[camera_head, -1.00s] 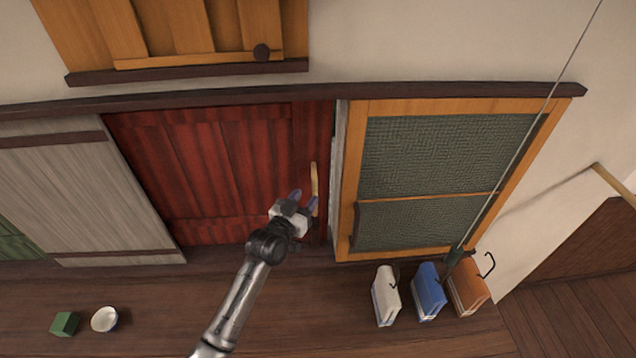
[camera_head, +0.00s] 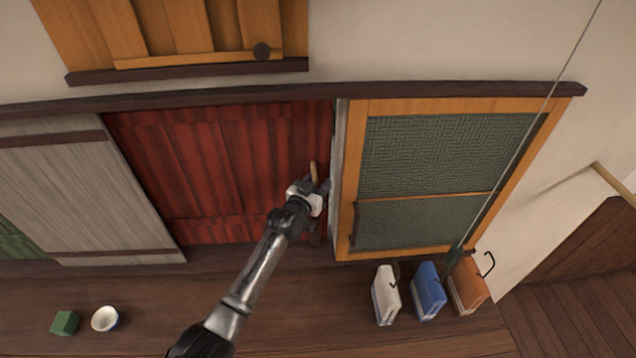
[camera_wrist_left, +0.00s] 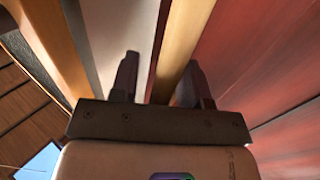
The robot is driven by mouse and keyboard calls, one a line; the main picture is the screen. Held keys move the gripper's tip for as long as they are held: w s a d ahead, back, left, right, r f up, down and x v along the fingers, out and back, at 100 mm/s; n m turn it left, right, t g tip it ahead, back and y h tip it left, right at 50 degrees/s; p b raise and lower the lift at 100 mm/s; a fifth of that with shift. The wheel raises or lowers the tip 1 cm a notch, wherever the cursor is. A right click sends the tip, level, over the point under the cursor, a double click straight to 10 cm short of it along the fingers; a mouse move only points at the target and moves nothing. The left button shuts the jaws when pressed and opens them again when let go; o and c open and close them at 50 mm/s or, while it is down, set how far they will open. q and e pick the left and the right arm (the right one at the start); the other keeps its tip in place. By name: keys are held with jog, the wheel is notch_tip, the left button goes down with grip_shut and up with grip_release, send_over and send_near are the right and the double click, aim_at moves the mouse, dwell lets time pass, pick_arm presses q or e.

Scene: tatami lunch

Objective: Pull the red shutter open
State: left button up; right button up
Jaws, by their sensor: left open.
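The red shutter (camera_head: 205,170) fills the middle of the wall in the head view, between a pale grey panel and a framed green screen. Its light wooden handle (camera_head: 314,172) stands upright near its right edge, with the lower part hidden by my gripper. My left gripper (camera_head: 316,184) is at the handle, its fingers open. In the left wrist view the handle (camera_wrist_left: 181,45) runs between the two open fingers (camera_wrist_left: 160,80), and the red shutter (camera_wrist_left: 265,50) lies to the right. I cannot tell whether a finger touches the handle. My right gripper is not in view.
The framed green screen (camera_head: 435,157) is right of the shutter, the grey panel (camera_head: 75,180) left. On the wooden ledge (camera_head: 250,325) stand a green cube (camera_head: 65,323), a white bowl (camera_head: 104,319), and white (camera_head: 386,295), blue (camera_head: 429,292) and orange (camera_head: 467,287) box-like objects. A cord with a dark weight (camera_head: 454,255) hangs at right.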

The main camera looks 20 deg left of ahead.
pick_arm(q)
jog(key=shift+c, duration=0.2)
grip_shut()
jog(key=shift+a, duration=0.1)
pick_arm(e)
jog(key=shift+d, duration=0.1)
